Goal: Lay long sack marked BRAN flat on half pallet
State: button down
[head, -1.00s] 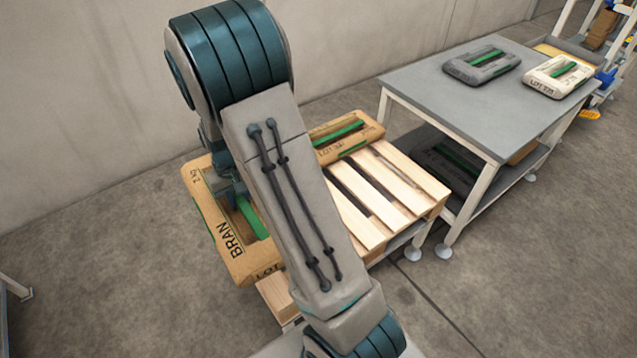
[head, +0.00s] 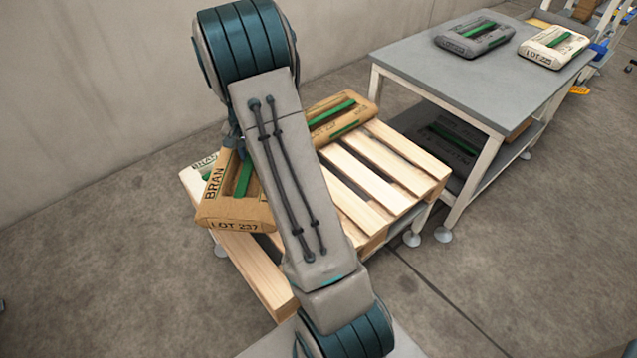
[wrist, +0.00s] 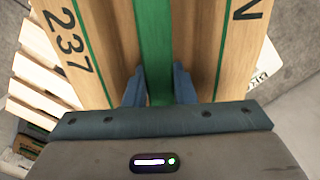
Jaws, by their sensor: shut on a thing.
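The long brown sack marked BRAN and LOT 237 (head: 235,211) hangs over the left part of the wooden half pallet (head: 398,176). It has a green strip along its middle and shows large in the wrist view (wrist: 205,45). My gripper (wrist: 158,88) is shut on the sack at its green middle strip. In the head view, my arm hides part of the sack and most of the gripper. The sack lies at an angle to the slats; whether it touches anything below cannot be told.
A brown sack (head: 345,113) lies at the pallet's back. A grey table (head: 450,86) at right bears a dark sack (head: 475,40) and a white sack (head: 553,48). Front-right slats are bare.

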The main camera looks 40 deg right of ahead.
jog(key=w+d+f+m+b, duration=0.1)
jog(key=d+f+m+b, duration=0.35)
jog(key=d, duration=0.35)
jog(key=w+d+f+m+b, duration=0.1)
jog(key=d+f+m+b, duration=0.35)
jog(key=d, duration=0.25)
jog(key=shift+s+a+f+b, duration=0.5)
jog(key=shift+a+f+b, duration=0.25)
jog(key=shift+a+f, duration=1.05)
jog(key=shift+s+a+f+b, duration=0.45)
jog(key=shift+a+f+b, duration=0.25)
jog(key=shift+a+f, duration=1.05)
jog(key=shift+s+a+f+b, duration=0.5)
jog(key=shift+a+f+b, duration=0.25)
jog(key=shift+a+f, duration=1.05)
jog(key=shift+a, duration=0.1)
jog(key=c, duration=1.2)
grip_release()
jog(key=shift+s+f, duration=0.1)
jog(key=shift+s, duration=0.05)
